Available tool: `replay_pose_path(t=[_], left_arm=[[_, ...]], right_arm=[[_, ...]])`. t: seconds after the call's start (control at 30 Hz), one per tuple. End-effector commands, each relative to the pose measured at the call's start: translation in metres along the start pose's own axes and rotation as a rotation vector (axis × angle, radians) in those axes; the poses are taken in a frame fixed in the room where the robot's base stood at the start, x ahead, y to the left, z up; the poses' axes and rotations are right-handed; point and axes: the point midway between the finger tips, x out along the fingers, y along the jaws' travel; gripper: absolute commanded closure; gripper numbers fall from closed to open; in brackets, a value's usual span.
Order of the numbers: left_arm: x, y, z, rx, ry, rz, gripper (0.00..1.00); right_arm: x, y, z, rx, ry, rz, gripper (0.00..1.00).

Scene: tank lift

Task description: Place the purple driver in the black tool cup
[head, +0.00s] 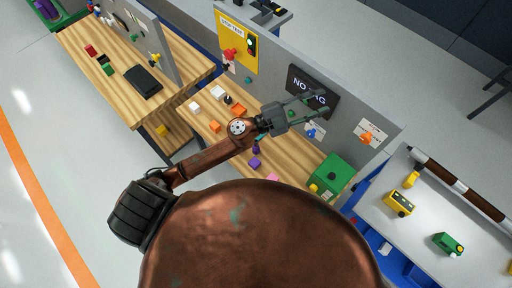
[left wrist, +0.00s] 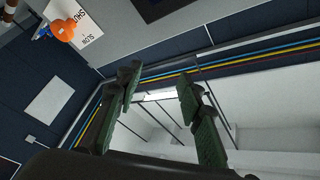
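A small dark purple item (head: 256,148) stands or lies on the wooden bench, below my left forearm in the head view. It may be the purple driver, but it is too small to be sure. A purple block (head: 253,163) lies close by. I cannot make out the black tool cup for certain; my arm hides part of the bench. My left gripper (head: 325,103) is up in front of the grey panel, right of and apart from these items. In the left wrist view, its two green-grey fingers (left wrist: 159,72) are apart with nothing between them. My right gripper does not show.
The wooden bench (head: 290,160) holds white and orange blocks (head: 239,111) and a green box (head: 331,175). A grey panel with a black sign (head: 313,91) and a yellow board (head: 237,42) stands behind. A blue-edged table (head: 375,205) is at right.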

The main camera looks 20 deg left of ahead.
Motion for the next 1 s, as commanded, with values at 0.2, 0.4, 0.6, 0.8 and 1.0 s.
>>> replay_pose_path(t=[0.2,0.4,0.6,0.8,1.0], left_arm=[[-0.005,0.126,-0.025,0.227,0.185,0.572,0.65],[-0.081,0.190,0.059,0.406,0.049,1.132,0.65],[-0.169,0.159,0.161,0.526,-0.297,1.530,0.65],[-0.216,0.113,0.207,0.567,-0.551,1.686,0.65],[-0.229,0.115,0.222,0.567,-0.600,1.713,0.65]], right_arm=[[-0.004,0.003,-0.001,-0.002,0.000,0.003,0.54],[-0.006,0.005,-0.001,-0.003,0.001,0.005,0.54],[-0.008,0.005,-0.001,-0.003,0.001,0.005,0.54],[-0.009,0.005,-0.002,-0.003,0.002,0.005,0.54],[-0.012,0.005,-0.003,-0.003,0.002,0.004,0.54]])
